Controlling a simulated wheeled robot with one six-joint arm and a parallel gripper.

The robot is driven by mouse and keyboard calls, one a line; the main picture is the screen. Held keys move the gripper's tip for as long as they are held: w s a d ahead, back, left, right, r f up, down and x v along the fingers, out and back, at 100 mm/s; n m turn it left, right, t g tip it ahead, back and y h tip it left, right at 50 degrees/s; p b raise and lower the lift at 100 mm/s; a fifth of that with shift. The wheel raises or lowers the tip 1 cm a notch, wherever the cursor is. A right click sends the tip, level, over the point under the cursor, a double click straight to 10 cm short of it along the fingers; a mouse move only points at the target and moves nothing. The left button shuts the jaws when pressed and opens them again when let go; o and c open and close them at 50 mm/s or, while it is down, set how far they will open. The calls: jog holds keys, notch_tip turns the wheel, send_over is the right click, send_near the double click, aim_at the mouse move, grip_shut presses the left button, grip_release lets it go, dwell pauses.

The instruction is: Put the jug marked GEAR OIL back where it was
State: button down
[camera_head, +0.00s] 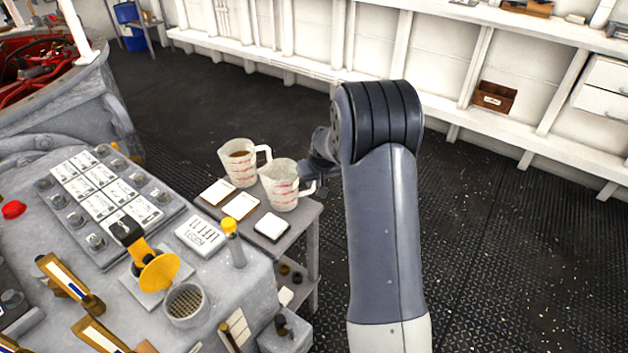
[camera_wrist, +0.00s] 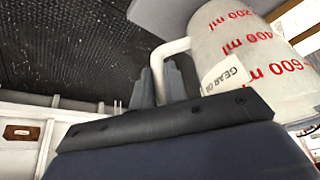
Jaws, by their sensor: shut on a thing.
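A clear measuring jug (camera_head: 281,188) with red markings is at the right side of a small grey side table (camera_head: 302,222), its handle toward my arm. The wrist view shows the GEAR OIL label on this jug (camera_wrist: 228,50). My gripper (camera_wrist: 168,78) is shut on its handle; in the head view the gripper (camera_head: 310,180) is partly hidden behind the jug and my arm. The jug looks about upright; I cannot tell whether its base touches the table. A second, similar jug (camera_head: 238,165) with brown liquid stands behind it, to the left.
Two white cards (camera_head: 217,192) (camera_head: 241,206) and a dark-edged white pad (camera_head: 271,228) lie on the side table. Dark deck is open behind the table.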

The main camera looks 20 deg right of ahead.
jog(key=c, duration=1.4)
grip_release()
jog(key=shift+f, duration=0.1)
jog(key=shift+r, duration=0.25)
jog(key=v, duration=1.1)
jog(key=shift+s+r, duration=0.25)
jog(key=shift+r, duration=0.1)
